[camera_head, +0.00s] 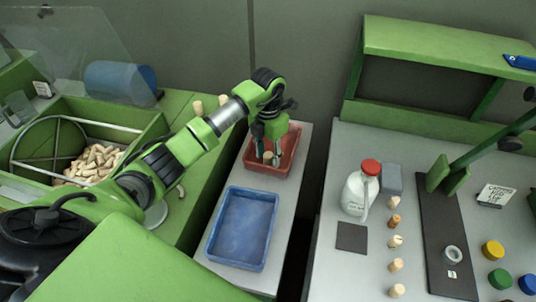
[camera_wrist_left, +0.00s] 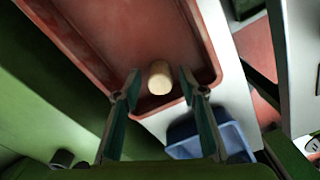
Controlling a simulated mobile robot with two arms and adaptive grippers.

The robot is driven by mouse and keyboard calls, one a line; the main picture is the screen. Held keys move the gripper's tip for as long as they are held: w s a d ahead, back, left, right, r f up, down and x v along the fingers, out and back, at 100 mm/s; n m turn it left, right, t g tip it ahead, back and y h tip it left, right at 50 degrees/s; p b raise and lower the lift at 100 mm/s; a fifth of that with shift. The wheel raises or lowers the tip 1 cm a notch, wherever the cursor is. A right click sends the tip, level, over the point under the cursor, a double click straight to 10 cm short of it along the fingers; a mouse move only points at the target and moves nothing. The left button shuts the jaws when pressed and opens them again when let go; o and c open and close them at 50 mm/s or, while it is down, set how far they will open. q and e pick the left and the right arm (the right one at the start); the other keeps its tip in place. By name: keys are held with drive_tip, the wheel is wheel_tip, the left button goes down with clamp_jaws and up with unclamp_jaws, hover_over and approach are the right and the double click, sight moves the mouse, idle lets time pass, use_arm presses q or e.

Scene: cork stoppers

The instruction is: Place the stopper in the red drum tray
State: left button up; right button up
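The red drum tray (camera_head: 292,152) stands at the far end of a narrow grey bench, and its red floor and rim fill the upper part of the left wrist view (camera_wrist_left: 110,35). A pale cork stopper (camera_wrist_left: 159,78) is inside the tray near its rim; it also shows in the head view (camera_head: 267,157). My left gripper (camera_wrist_left: 160,84) is open, with a fingertip on each side of the stopper and a visible gap to both. In the head view my left gripper (camera_head: 268,152) points down into the tray. My right gripper is not in view.
A blue tray (camera_head: 245,190) lies nearer on the same bench. A green bin holds many loose stoppers (camera_head: 95,163). On the right table are a white jug (camera_head: 356,194), a row of several small stoppers (camera_head: 395,241) and a dark strip (camera_head: 437,215) with a green stand.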

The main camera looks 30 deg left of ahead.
sight(268, 154)
use_arm(q)
drive_tip(key=shift+r, duration=0.1)
drive_tip(key=shift+r, duration=0.15)
wheel_tip(268, 154, up, 12)
drive_tip(key=b, duration=0.2)
idle(0.6)
